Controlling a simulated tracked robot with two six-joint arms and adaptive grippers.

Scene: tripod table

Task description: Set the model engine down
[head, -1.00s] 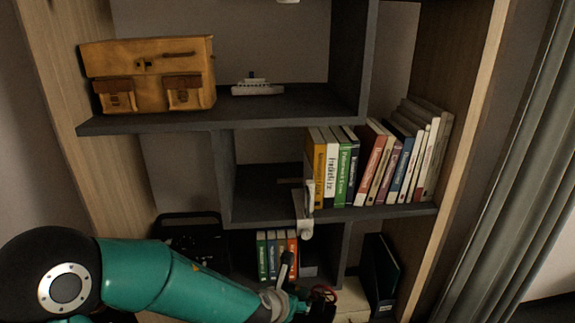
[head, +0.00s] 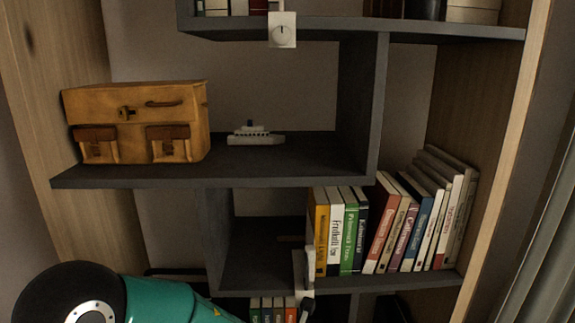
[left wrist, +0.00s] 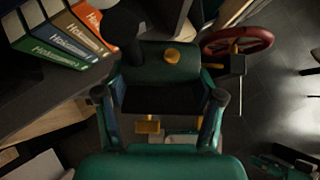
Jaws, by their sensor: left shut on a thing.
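The model engine (left wrist: 160,58) is in the left wrist view, with a dark green body, a black chimney, a brass knob and a red flywheel on its right side. My left gripper (left wrist: 160,94) is shut on it, one finger on each side. The chimney is close to the shelf with books; I cannot tell whether they touch. Part of the engine's underside is hidden. In the head view my left arm shows at the bottom left, but the engine and gripper are out of frame.
Several books (left wrist: 62,38) stand on a dark shelf left of the engine. Grey floor (left wrist: 270,95) shows at the right. In the head view, a tan bag (head: 137,122) and white model ship (head: 256,136) share a shelf (head: 300,160); more books (head: 395,228) stand below.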

